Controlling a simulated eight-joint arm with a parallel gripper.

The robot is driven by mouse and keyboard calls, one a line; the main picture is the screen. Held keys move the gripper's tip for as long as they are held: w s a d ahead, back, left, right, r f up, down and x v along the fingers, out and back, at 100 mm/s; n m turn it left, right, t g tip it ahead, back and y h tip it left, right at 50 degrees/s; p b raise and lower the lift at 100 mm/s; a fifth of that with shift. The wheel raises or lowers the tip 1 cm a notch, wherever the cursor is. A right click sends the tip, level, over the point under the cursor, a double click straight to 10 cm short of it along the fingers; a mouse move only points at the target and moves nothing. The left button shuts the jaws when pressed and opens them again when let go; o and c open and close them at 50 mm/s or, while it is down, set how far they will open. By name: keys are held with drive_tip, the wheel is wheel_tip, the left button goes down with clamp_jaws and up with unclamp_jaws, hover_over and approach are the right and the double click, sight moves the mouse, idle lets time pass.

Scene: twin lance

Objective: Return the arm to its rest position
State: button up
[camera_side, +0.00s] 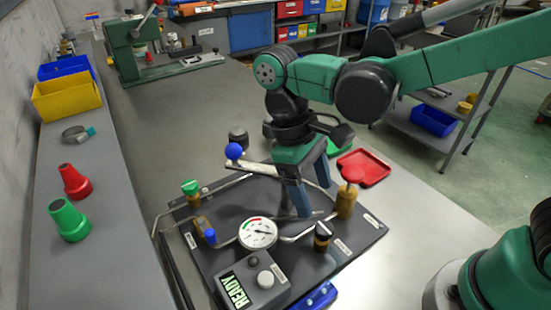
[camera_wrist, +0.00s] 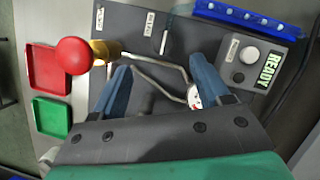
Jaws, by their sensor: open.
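My gripper (camera_side: 311,198) hangs over the dark panel board (camera_side: 218,262), its blue fingers pointing down. In the wrist view my gripper (camera_wrist: 160,66) has its fingers spread apart with nothing held between them. Bent metal tubing shows between and beyond the fingers there. In the side view the fingers are right of the lever with a blue ball (camera_side: 234,151) and behind the white dial gauge (camera_side: 258,233). The brass fitting with a red knob (camera_side: 347,192) stands right of the fingers. Whether the fingertips touch the board is unclear.
A grey box with a READY display (camera_side: 250,283) sits at the board's front. A red tray (camera_side: 364,168) and a green tray (camera_wrist: 52,117) lie beside the board. Red and green cones (camera_side: 70,221) and yellow and blue bins stand on the left ledge. The bench behind is largely clear.

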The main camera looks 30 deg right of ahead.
drive_tip(key=d+r+m+t, duration=0.1)
drive_tip(key=d+t, duration=0.2)
drive_tip(key=d+r+m+t+y, duration=0.1)
drive_tip(key=d+t, duration=0.2)
drive_tip(key=w+d+r+m+t, duration=0.1)
drive_tip(key=d+m+t, duration=0.1)
drive_tip(key=d+t, duration=0.1)
drive_tip(key=shift+w+d+t+y, duration=0.1)
drive_tip(key=shift+d+t+y, duration=0.25)
drive_tip(key=shift+d, duration=0.25)
drive_tip(key=shift+d+m+t, duration=0.3)
drive_tip(key=shift+d+t, duration=0.2)
drive_tip(key=shift+t, duration=0.15)
